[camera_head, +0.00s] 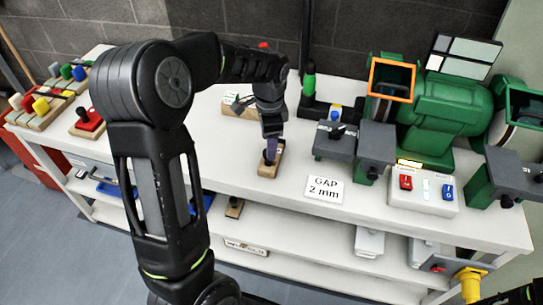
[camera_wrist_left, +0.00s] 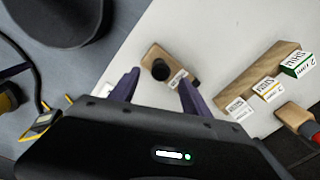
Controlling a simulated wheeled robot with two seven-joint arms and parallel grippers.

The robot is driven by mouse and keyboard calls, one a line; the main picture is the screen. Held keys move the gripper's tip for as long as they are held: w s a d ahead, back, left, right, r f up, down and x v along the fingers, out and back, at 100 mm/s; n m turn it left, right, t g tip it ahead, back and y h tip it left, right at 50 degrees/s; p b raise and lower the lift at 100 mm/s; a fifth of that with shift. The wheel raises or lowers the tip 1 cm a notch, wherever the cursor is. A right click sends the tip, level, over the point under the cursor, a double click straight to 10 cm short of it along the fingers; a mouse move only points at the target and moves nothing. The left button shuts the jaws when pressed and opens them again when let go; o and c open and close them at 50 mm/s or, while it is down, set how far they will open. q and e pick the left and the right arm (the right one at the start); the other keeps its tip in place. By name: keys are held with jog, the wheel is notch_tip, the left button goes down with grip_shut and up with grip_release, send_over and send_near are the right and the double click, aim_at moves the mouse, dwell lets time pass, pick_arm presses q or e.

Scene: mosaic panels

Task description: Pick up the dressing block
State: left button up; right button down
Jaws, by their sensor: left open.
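The dressing block appears to be the small wooden block (camera_head: 262,172) with a black knob and a white label, lying on the white bench top. I cannot read its label. In the left wrist view the block (camera_wrist_left: 150,54) lies just beyond the fingertips, its black knob between the finger lines. My left gripper (camera_head: 271,150) points down over the block, with its purple fingers partly covering it in the head view. In the left wrist view the gripper (camera_wrist_left: 160,84) is open and empty, its fingers spread to either side of the knob. My right gripper is not seen.
A wooden rack (camera_wrist_left: 262,78) with labelled pieces stands close by. A green bench grinder (camera_head: 440,115), grey tool rests (camera_head: 335,142), a "GAP 2 mm" card (camera_head: 324,189) and a switch box (camera_head: 424,194) are on the right. Coloured-handled tools (camera_head: 45,105) stand at far left.

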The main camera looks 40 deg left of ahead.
pick_arm(q)
jog(key=shift+w+a+f, duration=0.1)
jog(key=shift+f, duration=1.8)
jog(key=shift+c, duration=0.3)
grip_shut()
